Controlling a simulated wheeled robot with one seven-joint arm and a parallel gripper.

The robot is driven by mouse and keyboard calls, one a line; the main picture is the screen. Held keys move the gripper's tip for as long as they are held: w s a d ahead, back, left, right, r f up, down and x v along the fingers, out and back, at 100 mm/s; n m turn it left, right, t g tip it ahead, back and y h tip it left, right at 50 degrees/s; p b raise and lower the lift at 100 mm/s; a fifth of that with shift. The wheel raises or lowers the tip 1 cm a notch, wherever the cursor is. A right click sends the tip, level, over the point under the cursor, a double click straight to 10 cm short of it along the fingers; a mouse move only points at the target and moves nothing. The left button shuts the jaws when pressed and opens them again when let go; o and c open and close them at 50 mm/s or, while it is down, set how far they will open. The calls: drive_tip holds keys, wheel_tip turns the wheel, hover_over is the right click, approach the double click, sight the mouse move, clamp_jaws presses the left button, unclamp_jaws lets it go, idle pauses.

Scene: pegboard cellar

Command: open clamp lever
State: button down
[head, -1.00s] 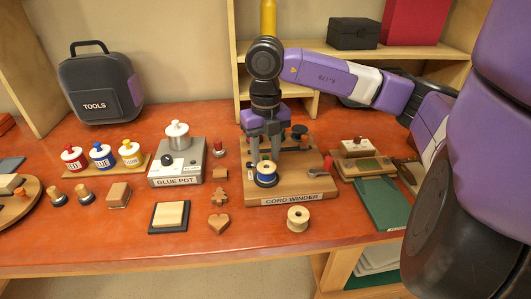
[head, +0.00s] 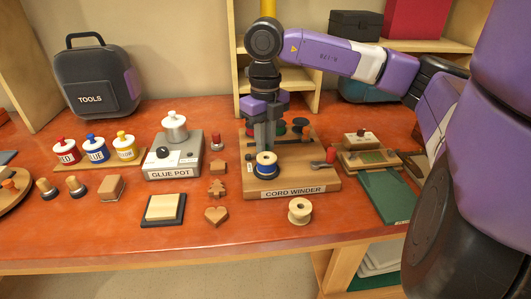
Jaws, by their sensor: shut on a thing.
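The cord winder (head: 296,183) is a wooden board on the red bench, with a blue spool (head: 266,165) at its front left. My gripper (head: 265,148) points down over the board, just behind the blue spool. Its grey fingers are shut on a thin dark bar (head: 289,141), which seems to be the clamp lever and runs right from them. The fingers hide the gripped part. A black knob (head: 301,122) stands at the back of the board.
The glue pot (head: 172,172) stands left of the winder, with small wooden shapes (head: 217,189) between them. A loose spool (head: 299,211) lies in front. A small wooden device (head: 366,158) and a green mat (head: 386,193) are at right. Shelves rise behind.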

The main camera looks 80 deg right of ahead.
drive_tip(key=shift+w+d+n+b, duration=0.25)
drive_tip(key=shift+d+n+b, duration=0.05)
drive_tip(key=shift+n+b, duration=0.65)
drive_tip(key=shift+w+d+n+b, duration=0.3)
drive_tip(key=shift+n+b, duration=0.45)
drive_tip(key=shift+n, duration=0.3)
drive_tip(key=c, duration=1.4)
unclamp_jaws()
drive_tip(key=shift+o, duration=0.2)
drive_tip(key=shift+r, duration=0.1)
wheel_tip(320, 180, up, 8)
